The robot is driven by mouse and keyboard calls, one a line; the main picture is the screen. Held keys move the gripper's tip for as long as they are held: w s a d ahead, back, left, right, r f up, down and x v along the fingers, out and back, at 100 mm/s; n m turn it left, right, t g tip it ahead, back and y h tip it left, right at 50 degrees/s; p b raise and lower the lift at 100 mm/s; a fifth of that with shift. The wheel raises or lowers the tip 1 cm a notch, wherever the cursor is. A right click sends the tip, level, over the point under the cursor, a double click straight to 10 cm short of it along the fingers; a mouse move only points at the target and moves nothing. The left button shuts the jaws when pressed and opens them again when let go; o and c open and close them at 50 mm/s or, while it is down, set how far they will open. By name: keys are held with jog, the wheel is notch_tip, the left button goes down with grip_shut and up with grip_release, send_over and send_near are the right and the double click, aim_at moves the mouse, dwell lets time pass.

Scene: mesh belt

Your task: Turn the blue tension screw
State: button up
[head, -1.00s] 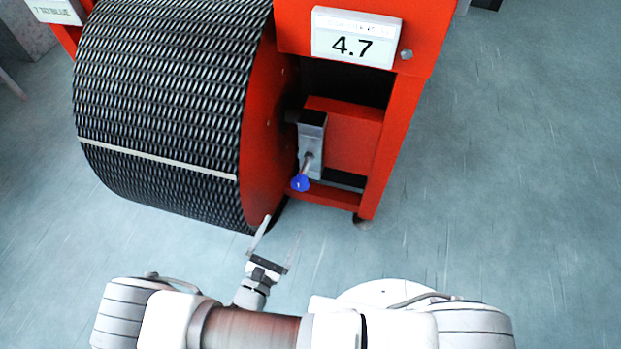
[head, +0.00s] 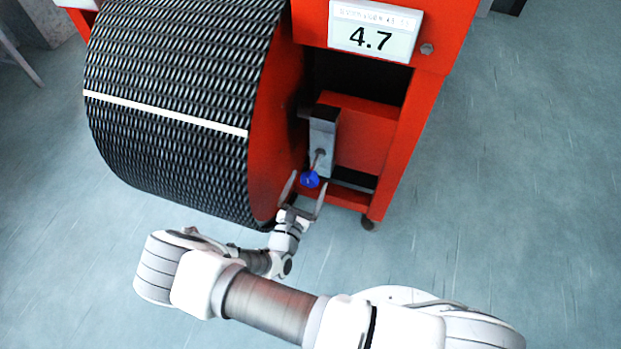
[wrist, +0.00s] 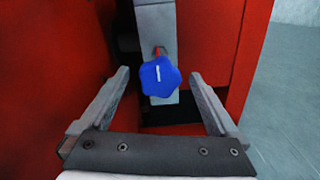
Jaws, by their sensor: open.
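The blue tension screw (head: 310,180) is a lobed knob with a white mark on its face. It sits on the end of a thin rod from a grey metal block (head: 322,135) on the red frame. In the wrist view the blue knob (wrist: 160,77) is near the middle, its white mark almost upright. My gripper (head: 307,183) is open, with one finger on each side of the knob in the head view. In the wrist view my gripper (wrist: 160,84) shows clear gaps between both fingers and the knob. Nothing is held.
A black mesh belt drum (head: 180,100) with a white stripe stands left of the knob. A red frame post (head: 403,155) stands to its right. A display (head: 374,32) above reads 4.7. Open floor (head: 510,180) lies to the right.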

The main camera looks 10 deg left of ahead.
jog(key=shift+w+d, duration=0.1)
jog(key=shift+w, duration=1.35)
jog(key=shift+c, duration=0.3)
jog(key=c, duration=1.3)
jog(key=shift+r+m, duration=0.1)
jog(key=shift+m, duration=0.3)
